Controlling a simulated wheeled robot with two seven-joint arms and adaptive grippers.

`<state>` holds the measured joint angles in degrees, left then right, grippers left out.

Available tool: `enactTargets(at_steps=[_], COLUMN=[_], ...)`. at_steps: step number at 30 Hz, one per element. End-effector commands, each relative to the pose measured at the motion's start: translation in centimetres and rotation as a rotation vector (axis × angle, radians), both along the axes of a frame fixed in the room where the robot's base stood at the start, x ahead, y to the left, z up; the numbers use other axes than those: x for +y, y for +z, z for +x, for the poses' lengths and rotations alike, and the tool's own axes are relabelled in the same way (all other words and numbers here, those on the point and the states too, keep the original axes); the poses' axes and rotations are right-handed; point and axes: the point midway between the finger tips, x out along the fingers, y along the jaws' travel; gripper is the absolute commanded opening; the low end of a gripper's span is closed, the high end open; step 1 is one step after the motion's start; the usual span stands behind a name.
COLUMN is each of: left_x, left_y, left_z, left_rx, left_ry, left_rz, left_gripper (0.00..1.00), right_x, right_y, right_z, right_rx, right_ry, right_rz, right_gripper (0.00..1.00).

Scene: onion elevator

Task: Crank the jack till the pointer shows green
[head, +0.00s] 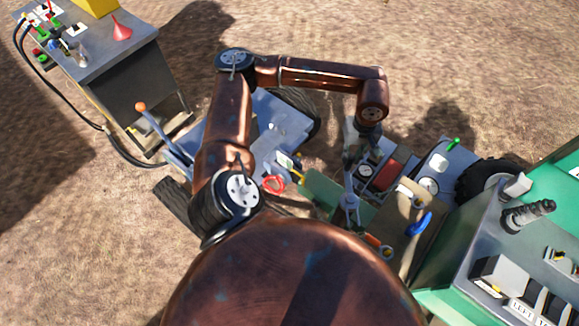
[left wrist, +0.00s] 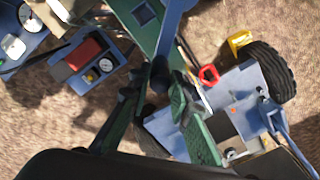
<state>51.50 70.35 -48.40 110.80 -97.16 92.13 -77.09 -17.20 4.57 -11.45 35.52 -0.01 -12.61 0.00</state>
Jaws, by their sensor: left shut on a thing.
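My left gripper (head: 352,160) reaches down over the middle of the machine. In the left wrist view its fingers (left wrist: 160,95) are shut around a dark knob (left wrist: 160,84), which seems to belong to the grey crank arm (left wrist: 173,32). In the head view the grey metal crank (head: 348,200) shows just below the gripper, over a green beam (head: 320,190). My right gripper is out of view.
A red ring (head: 273,185) and an orange-tipped lever (head: 141,107) are on the left of the machine. A grey bench with a red funnel (head: 121,31) stands at upper left. A green console (head: 470,230) with switches fills the right. Bare ground lies behind.

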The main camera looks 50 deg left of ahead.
Motion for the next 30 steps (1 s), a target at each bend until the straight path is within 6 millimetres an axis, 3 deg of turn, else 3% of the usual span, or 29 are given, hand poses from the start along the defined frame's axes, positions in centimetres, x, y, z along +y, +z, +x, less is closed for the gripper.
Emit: enactTargets(at_steps=[18, 30], left_x=[-1.1, -1.2], left_y=[-0.1, 0.0], left_z=[1.2, 1.3], left_rx=[-0.003, -0.003], left_ry=[-0.130, -0.144], left_rz=[-0.003, -0.004], left_gripper=[0.00, 0.00], right_x=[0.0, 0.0], right_y=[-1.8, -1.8], right_z=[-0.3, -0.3], right_rx=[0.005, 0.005], right_ry=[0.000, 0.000], right_rz=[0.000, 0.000], right_gripper=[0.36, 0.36])
